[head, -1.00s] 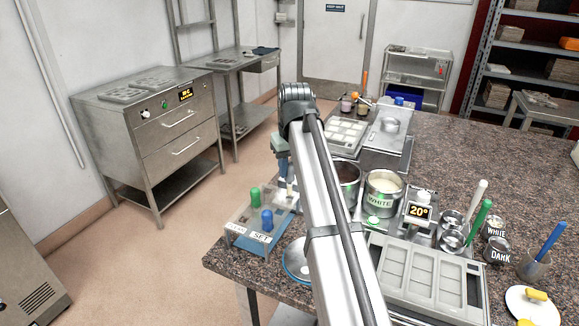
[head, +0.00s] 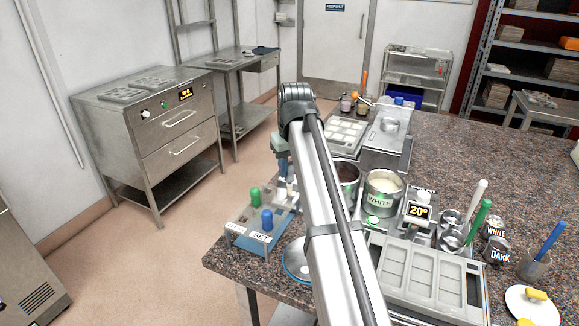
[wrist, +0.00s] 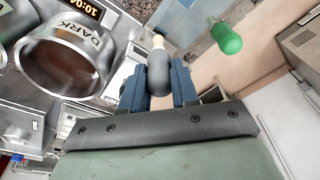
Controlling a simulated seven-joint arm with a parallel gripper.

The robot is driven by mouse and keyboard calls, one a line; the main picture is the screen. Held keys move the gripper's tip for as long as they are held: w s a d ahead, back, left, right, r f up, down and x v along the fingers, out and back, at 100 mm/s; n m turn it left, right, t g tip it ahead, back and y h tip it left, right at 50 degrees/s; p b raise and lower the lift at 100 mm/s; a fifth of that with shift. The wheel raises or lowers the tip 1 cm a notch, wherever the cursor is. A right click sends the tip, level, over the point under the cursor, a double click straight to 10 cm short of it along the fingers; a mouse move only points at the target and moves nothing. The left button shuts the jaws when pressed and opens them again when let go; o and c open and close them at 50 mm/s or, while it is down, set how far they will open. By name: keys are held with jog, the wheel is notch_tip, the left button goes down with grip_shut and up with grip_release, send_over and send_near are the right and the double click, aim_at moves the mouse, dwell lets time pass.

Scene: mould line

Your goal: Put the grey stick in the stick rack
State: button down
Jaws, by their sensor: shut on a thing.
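My gripper (wrist: 158,88) is shut on the grey stick (wrist: 158,72), which has a rounded grey grip and a pale end pointing away from the wrist. In the head view my gripper (head: 284,172) hangs by the back of the stick rack (head: 245,238), at the table's left corner; my arm hides part of this area. The rack is a low, clear-topped stand holding a green stick (head: 255,196) and a blue stick (head: 267,219). The green stick also shows in the wrist view (wrist: 227,39), right of the grey stick. I cannot tell whether the grey stick touches the rack.
A dark-chocolate pot (wrist: 68,62) stands left of my gripper in the wrist view. The white-chocolate pot (head: 383,192), a mould tray (head: 420,275) and a scale display (head: 419,211) stand right of my arm. A round dish (head: 295,262) lies in front of the rack, partly hidden.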

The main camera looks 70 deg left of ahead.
aim_at(290, 180)
jog(key=shift+f, duration=0.2)
jog(key=shift+f, duration=2.75)
jog(key=shift+c, duration=1.9)
grip_release()
jog(key=shift+r, duration=0.1)
jog(key=shift+r, duration=3.4)
